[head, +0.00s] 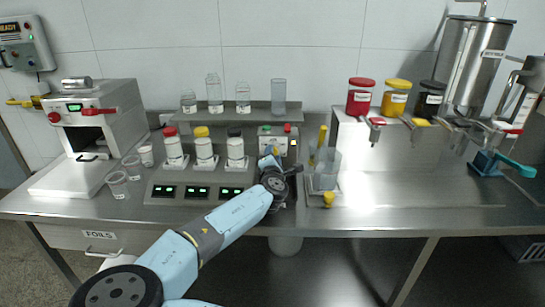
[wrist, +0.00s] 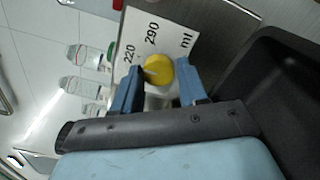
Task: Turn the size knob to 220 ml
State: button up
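The yellow size knob (wrist: 158,69) shows in the wrist view in front of a white label plate (wrist: 165,32) marked 220, 290 and ml. My gripper (wrist: 157,72) is open, with one blue finger on each side of the knob and gaps between them. I cannot tell which mark the knob points to. In the head view my gripper (head: 270,158) is at the front of a small grey unit (head: 266,140) with a green display and a red button. It mostly hides the knob there.
Three capped bottles (head: 204,148) stand left of my gripper on a base with green displays (head: 196,192). A clear container and yellow-ended parts (head: 329,199) stand close on the right. A shelf with bottles (head: 214,92) is behind. Bare steel tabletop (head: 430,222) lies further right.

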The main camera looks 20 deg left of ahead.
jog(key=o, duration=0.4)
jog(key=shift+r, duration=0.1)
jog(key=shift+r, duration=0.2)
jog(key=r, duration=0.3)
jog(key=shift+s+d+r, duration=0.15)
jog(key=shift+s, duration=0.1)
jog(key=s+d+r, duration=0.7)
jog(key=s+r, duration=0.2)
jog(key=s, duration=0.2)
jog(key=shift+s, duration=0.2)
